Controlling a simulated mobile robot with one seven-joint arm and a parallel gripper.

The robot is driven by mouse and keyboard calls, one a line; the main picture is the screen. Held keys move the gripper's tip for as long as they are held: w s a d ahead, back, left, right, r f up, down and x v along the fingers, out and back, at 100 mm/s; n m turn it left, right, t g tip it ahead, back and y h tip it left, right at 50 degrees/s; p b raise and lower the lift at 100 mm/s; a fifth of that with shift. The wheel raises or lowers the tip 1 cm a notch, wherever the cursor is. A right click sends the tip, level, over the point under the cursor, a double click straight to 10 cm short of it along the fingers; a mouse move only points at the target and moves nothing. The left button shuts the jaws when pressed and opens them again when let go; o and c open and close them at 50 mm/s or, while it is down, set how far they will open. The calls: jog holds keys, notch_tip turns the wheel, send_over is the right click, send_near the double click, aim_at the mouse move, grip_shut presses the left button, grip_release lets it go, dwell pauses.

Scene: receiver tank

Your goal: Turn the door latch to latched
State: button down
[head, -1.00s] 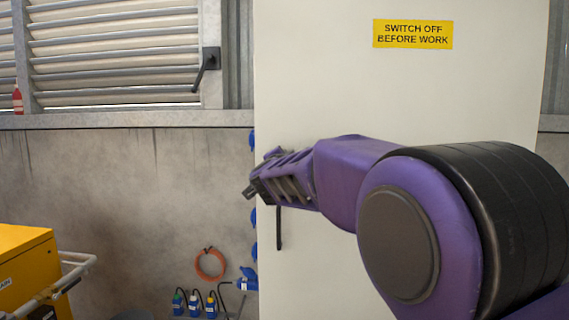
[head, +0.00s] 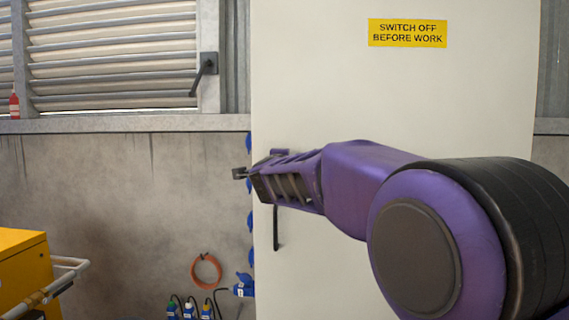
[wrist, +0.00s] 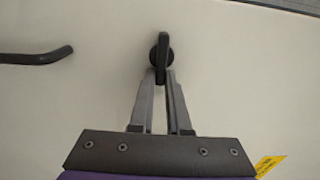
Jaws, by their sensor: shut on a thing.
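The pale door (head: 330,90) fills the middle of the head view. In the wrist view the latch (wrist: 162,50) is a dark knob with a round base and a narrow lever, which runs up and down the picture. My gripper (wrist: 161,78) is shut on the lever's lower end, one finger on each side. In the head view my gripper (head: 240,173) is at the door's left edge, and I cannot make out the latch there.
A black bar handle (head: 276,228) is on the door below my gripper; it also shows in the wrist view (wrist: 37,56). A yellow sign (head: 408,33) is above. An orange hose coil (head: 206,271) hangs on the wall, and a yellow cabinet (head: 22,270) stands lower left.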

jog(key=shift+a+f, duration=0.1)
jog(key=shift+a, duration=0.3)
jog(key=c, duration=0.9)
grip_release()
jog(key=shift+a, duration=0.15)
jog(key=shift+d, duration=0.25)
